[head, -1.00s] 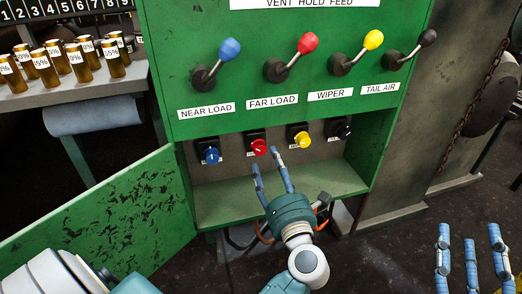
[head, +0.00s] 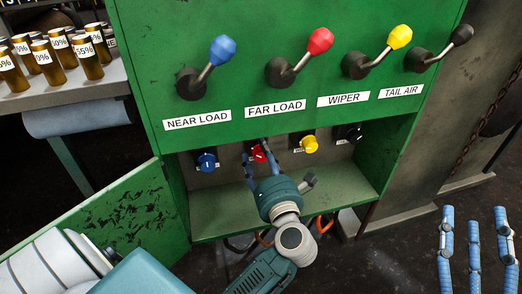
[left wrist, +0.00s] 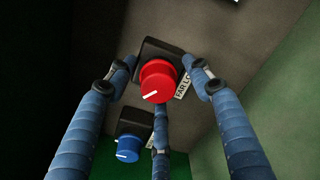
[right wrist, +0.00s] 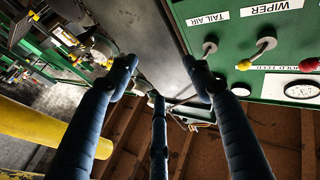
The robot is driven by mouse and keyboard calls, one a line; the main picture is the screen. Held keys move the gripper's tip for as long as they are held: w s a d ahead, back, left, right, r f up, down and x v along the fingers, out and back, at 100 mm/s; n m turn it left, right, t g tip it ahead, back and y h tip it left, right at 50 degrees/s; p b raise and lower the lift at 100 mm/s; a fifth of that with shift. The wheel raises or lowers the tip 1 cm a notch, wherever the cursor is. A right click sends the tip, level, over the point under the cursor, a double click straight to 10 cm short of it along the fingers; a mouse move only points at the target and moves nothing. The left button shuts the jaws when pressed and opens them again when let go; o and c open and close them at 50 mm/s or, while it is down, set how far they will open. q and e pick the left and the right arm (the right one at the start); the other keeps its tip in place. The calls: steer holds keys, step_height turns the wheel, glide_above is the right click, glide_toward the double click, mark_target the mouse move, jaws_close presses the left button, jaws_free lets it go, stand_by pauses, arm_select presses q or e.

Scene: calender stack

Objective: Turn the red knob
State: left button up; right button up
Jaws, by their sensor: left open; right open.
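The red knob (head: 258,153) sits on a dark square base on the back wall of the green cabinet's open recess, under the FAR LOAD label. My left gripper (head: 257,158) is at the red knob and partly covers it in the head view. In the left wrist view the red knob (left wrist: 158,81) shows a white mark pointing down-left. The open fingers of my left gripper (left wrist: 162,85) spread on either side of it, with a third finger below; contact cannot be told. My right gripper (head: 473,225) is open and empty, low at the right, far from the knob.
A blue knob (head: 206,161) is left of the red one, a yellow knob (head: 308,143) and a black knob (head: 353,133) right. Coloured levers stand above. The recess has a green shelf (head: 290,208) and side walls. An open green door (head: 120,225) hangs at the left.

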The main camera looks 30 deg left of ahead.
arm_select(q)
steer(key=shift+s, duration=0.1)
arm_select(e)
steer(key=shift+s, duration=0.1)
arm_select(q)
steer(key=c, duration=1.1)
steer(key=shift+p, duration=0.75)
steer(key=shift+c, duration=0.2)
steer(key=shift+m, duration=0.3)
steer(key=shift+f, duration=0.1)
arm_select(e)
step_height(320, 180, down, 8)
steer(key=g+h, duration=0.1)
steer(key=g, duration=0.2)
steer(key=shift+w+d+r+g, duration=0.15)
steer(key=shift+w+d+g, duration=0.25)
arm_select(q)
steer(key=o, duration=1.1)
steer(key=shift+o, duration=0.2)
